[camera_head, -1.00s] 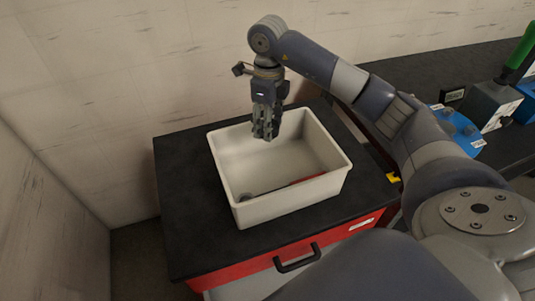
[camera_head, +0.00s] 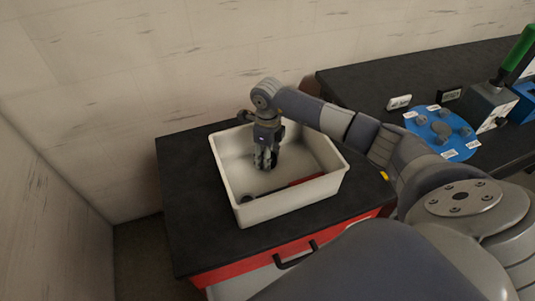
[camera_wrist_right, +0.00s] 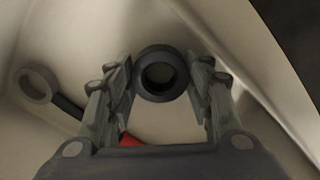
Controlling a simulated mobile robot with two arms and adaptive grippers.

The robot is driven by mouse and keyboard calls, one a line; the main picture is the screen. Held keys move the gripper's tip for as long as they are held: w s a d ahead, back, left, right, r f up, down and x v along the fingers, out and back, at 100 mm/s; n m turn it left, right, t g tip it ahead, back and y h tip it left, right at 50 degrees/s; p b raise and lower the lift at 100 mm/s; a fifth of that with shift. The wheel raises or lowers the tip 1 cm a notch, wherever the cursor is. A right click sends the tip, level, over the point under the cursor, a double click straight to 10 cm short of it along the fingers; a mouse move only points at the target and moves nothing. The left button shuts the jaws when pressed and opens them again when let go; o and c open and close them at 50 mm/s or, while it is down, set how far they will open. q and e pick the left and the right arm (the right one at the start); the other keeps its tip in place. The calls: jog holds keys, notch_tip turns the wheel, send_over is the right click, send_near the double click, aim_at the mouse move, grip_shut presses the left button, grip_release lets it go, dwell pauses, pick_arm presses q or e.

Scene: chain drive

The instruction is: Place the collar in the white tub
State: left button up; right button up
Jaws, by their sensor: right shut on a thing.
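The white tub (camera_head: 240,213) stands on the black top of a red cabinet in the head view. My right gripper (camera_head: 265,162) points down inside the tub, below its rim. In the right wrist view my right gripper (camera_wrist_right: 160,85) is shut on the collar (camera_wrist_right: 160,97), a dark grey ring between the fingertips. The fingers hide the collar in the head view, and I cannot tell whether it touches the tub floor. My left gripper is not in view.
In the tub lie a grey ring (camera_wrist_right: 37,83) and a tool with a black shaft and red part (camera_head: 306,180). The black cabinet top (camera_head: 195,190) is clear around the tub. A blue round plate (camera_head: 455,145) with grey parts lies on the right bench.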

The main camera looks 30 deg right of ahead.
jog(key=shift+f, duration=0.1)
jog(key=o, duration=1.4)
jog(key=shift+r, duration=0.3)
notch_tip(320, 180, up, 12)
jog(key=b, duration=0.3)
